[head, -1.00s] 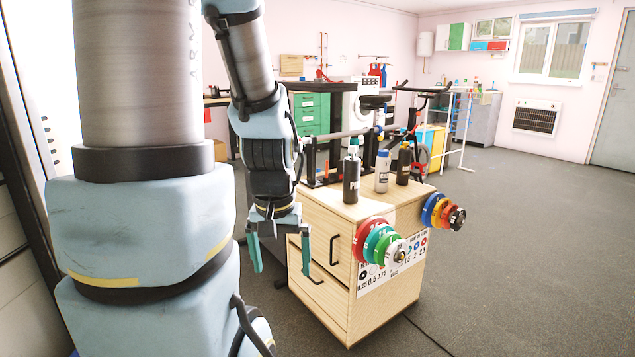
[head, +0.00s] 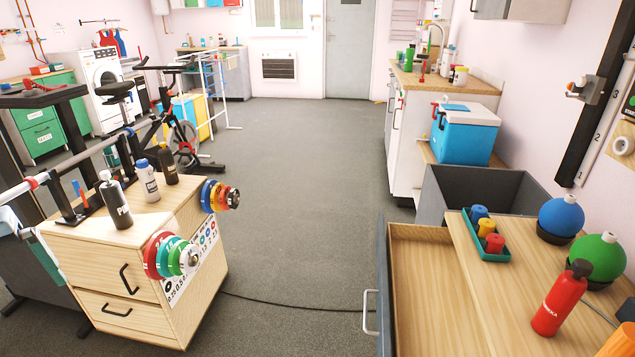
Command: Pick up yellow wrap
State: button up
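A small yellow roll (head: 487,228), which looks like the yellow wrap, stands in a small green tray (head: 489,257) on the wooden drawer unit at the right. It sits between a blue roll (head: 479,212) and a red roll (head: 495,243).
A red bottle (head: 560,300), a green ball (head: 599,258) and a blue ball (head: 561,216) stand near the tray. An open drawer (head: 420,236) juts out at its left. The weight cabinet (head: 110,262) stands at left.

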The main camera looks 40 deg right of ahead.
aim_at(486, 226)
jog(key=i+l+z, duration=0.15)
jog(key=l+z, duration=0.2)
jog(key=i+l+z, duration=0.15)
jog(key=z, duration=0.2)
jog(key=i+l+z, duration=0.2)
jog(key=z, duration=0.15)
